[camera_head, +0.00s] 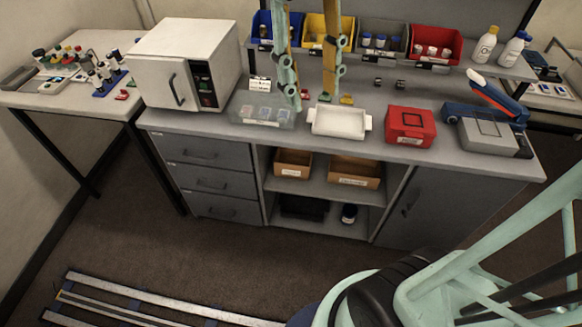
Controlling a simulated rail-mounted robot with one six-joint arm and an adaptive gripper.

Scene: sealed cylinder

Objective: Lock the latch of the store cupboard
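The store cupboard (418,215) appears to be the grey door at the right end under the bench. It looks closed. A small dark handle or latch (410,204) shows on its left part, too small to tell its setting. Two long mint and orange fingers hang from the top edge, apparently my gripper (310,98). They are well apart with nothing between their tips, above the bench and left of the cupboard. The palm is out of frame. Mint and black parts of mine at the lower right hide the floor before the cupboard's right side.
The bench (375,152) holds a white oven-like box (188,62), a clear box (262,112), a white tray (340,122), a red box (411,126) and a blue-grey device (488,133). Drawers (205,180) and open shelves stand left of the cupboard. Floor rails (150,300) lie at the lower left.

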